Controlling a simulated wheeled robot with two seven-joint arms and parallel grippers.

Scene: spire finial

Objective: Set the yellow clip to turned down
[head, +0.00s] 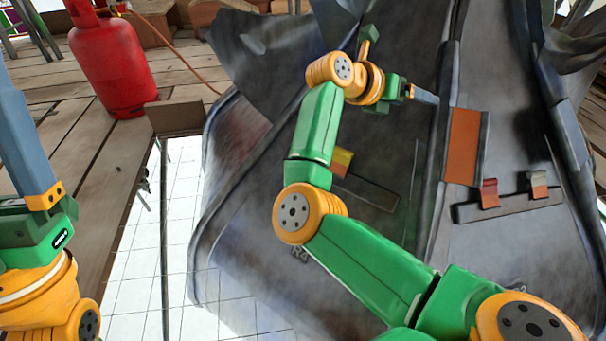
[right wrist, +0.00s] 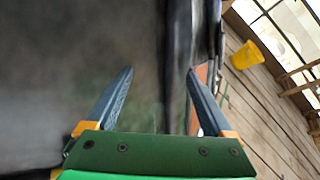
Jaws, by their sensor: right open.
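The yellow clip (head: 343,158) shows in the head view at the left end of a dark strip (head: 372,192) on the grey draped sheet. My right forearm hides part of it, so its exact position is unclear. It is not visible in the right wrist view. My right gripper (head: 428,97) is above and to the right of the clip in the head view, pointing right, away from it.
A red clip (head: 489,193) and an orange clip (head: 538,185) sit on another strip at right, below an orange panel (head: 463,146). A ridge (head: 445,130) runs down the sheet. A red gas cylinder (head: 112,65) stands on planks. A yellow bucket (right wrist: 246,54) is farther off.

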